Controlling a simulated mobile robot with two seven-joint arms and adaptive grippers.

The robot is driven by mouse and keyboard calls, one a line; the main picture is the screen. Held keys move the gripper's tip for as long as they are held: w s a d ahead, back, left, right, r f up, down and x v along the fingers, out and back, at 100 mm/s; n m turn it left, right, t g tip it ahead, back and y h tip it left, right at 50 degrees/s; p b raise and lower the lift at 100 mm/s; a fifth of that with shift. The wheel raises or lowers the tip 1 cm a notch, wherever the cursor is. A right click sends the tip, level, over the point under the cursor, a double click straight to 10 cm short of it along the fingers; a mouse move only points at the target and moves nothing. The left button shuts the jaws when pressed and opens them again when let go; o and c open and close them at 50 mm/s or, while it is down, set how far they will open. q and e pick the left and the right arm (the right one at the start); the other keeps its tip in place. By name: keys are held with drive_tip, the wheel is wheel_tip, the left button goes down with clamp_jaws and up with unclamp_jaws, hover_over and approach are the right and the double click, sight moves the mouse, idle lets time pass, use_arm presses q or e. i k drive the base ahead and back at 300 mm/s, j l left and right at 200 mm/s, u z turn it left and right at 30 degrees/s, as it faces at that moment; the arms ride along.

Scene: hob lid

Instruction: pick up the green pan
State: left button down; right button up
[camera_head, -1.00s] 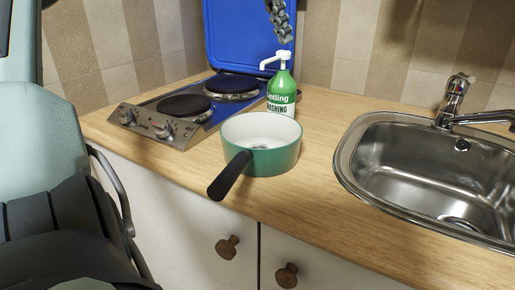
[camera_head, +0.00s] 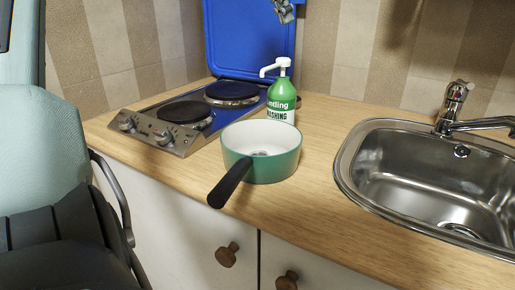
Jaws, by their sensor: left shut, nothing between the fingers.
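The green pan (camera_head: 262,167) stands upright on the wooden worktop, with a white inside. Its black handle (camera_head: 230,183) points down and left, past the worktop's front edge. My left gripper (camera_head: 286,14) shows only in small part at the top edge, in front of the blue lid. It is shut and empty, well above the pan in the picture and not touching it. The rest of this gripper is cut off by the frame. My right gripper is not in view.
A green soap bottle (camera_head: 281,105) with a white pump stands right behind the pan. The hob (camera_head: 164,132) is behind left, its blue lid (camera_head: 247,45) raised. A steel sink (camera_head: 365,150) is right. Bare worktop (camera_head: 318,160) lies between pan and sink.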

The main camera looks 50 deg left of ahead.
sight(258, 150)
drive_tip(key=k+l, duration=0.55)
drive_tip(key=l, duration=0.2)
drive_tip(key=k+l, duration=0.6)
drive_tip(key=l, duration=0.1)
